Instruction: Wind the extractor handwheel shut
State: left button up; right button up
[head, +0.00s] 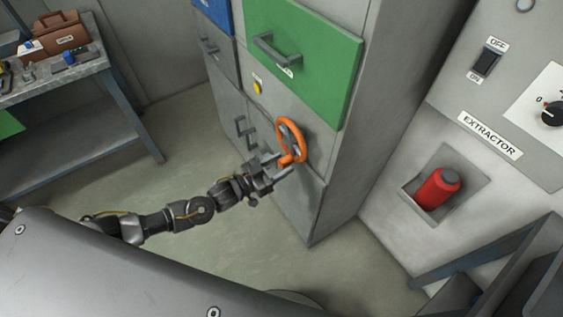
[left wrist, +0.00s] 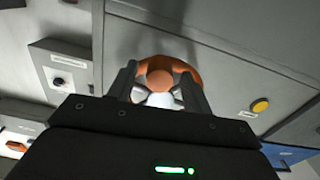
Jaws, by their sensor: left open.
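The orange handwheel (head: 282,127) with a grey hub and spokes is mounted on the lower grey cabinet front. Its round orange handle knob is at the wheel's lower side. My left gripper (head: 279,166) is open at that knob. In the left wrist view the knob (left wrist: 159,79) shows between the two fingers of my left gripper (left wrist: 159,90), with part of the orange rim behind it. I cannot tell whether a finger touches it. My right gripper is in neither view.
A green drawer (head: 325,70) with a handle sits above the wheel, and a yellow button (head: 257,86) left of it. A panel labelled EXTRACTOR (head: 490,135), with an OFF/ON switch (head: 487,62) and red cylinder (head: 438,187), stands right. A workbench (head: 85,70) stands left. Open floor lies between.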

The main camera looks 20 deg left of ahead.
pick_arm(q)
jog(key=shift+w+d, duration=0.35)
jog(key=shift+w, duration=0.05)
grip_shut()
jog(key=shift+a, duration=0.1)
